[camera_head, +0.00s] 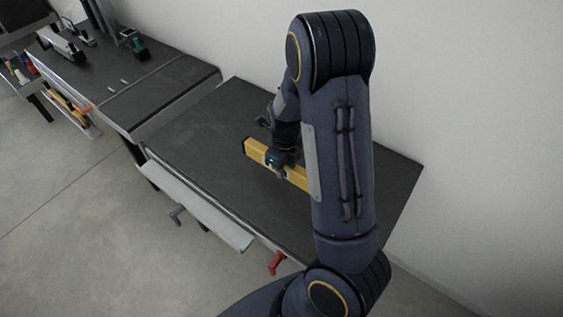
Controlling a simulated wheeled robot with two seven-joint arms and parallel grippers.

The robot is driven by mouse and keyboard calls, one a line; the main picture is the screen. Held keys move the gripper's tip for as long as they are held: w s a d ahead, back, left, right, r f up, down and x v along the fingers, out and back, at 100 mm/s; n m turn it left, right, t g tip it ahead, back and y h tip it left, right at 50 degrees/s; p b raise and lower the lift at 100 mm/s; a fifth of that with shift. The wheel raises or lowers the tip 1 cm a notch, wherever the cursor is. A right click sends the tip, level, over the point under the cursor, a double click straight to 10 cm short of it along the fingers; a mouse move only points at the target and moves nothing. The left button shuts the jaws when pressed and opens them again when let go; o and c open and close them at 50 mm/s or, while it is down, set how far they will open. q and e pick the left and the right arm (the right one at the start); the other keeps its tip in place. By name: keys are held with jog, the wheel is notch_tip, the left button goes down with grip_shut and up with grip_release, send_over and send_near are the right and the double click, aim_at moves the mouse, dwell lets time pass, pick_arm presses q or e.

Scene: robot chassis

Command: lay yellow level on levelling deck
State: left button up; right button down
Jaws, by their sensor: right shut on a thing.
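The yellow level (296,178) is a long yellow bar over the dark bench top on the right, which may be the levelling deck (205,150). My right gripper (277,165) is shut on the level near its left end. My right arm hides the level's right part. I cannot tell whether the level touches the surface or hangs just above it. My left gripper is out of view.
A second dark bench (160,88) stands to the left, with a green and black tool (138,46) on it. A red clamp handle (276,262) hangs at the deck's front edge. The deck's left part is bare. A white wall (450,110) stands behind.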

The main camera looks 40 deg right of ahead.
aim_at(284, 187)
jog(key=shift+f+b, duration=2.9)
jog(key=shift+f, duration=0.25)
jog(key=shift+f+b, duration=0.3)
jog(key=shift+f, duration=0.15)
jog(key=c, duration=1)
grip_release()
jog(key=shift+c, duration=0.2)
